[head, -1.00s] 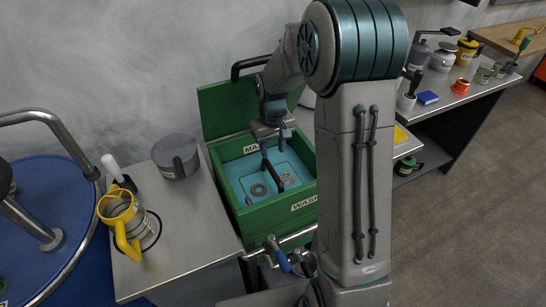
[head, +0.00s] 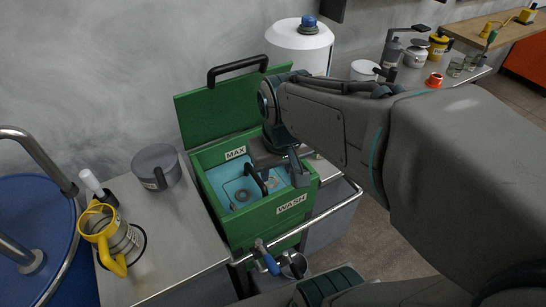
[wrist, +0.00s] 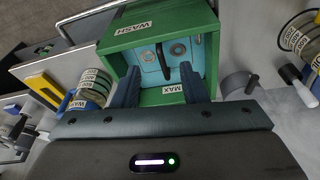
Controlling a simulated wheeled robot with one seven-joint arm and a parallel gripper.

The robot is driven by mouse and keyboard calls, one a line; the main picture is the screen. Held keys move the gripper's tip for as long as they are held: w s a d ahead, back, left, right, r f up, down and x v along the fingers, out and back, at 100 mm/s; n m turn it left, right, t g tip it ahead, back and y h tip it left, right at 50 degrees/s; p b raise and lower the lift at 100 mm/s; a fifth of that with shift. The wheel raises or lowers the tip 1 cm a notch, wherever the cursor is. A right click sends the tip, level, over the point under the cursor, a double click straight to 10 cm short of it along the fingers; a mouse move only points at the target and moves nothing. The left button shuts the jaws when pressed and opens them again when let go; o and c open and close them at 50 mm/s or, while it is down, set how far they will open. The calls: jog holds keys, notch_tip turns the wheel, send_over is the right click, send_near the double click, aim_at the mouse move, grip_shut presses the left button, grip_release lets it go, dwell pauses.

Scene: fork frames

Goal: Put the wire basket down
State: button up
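The wire basket's black arched handle (head: 256,180) stands up inside the green wash box (head: 258,226), over a light blue bath. Ring-shaped parts (head: 242,195) lie around it; the basket's thin wires are hard to make out. In the wrist view the handle (wrist: 164,62) stands upright between two rings. My gripper (wrist: 160,70) is open, its dark blue fingers wide apart with nothing between the tips; the handle lies beyond them. In the head view my gripper (head: 296,166) is at the box's right side, apart from the handle and partly hidden by my wrist.
The box's green lid (head: 228,105) stands open behind. A grey pot (head: 156,168) and a yellow-handled jug (head: 108,238) stand on the bench to the left, beside a blue drum (head: 25,235). A white cylinder (head: 300,48) stands behind my arm. A steel rail runs along the front.

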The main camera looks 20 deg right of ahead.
jog(key=shift+t, duration=0.3)
jog(key=s, duration=0.4)
dwell(0.8)
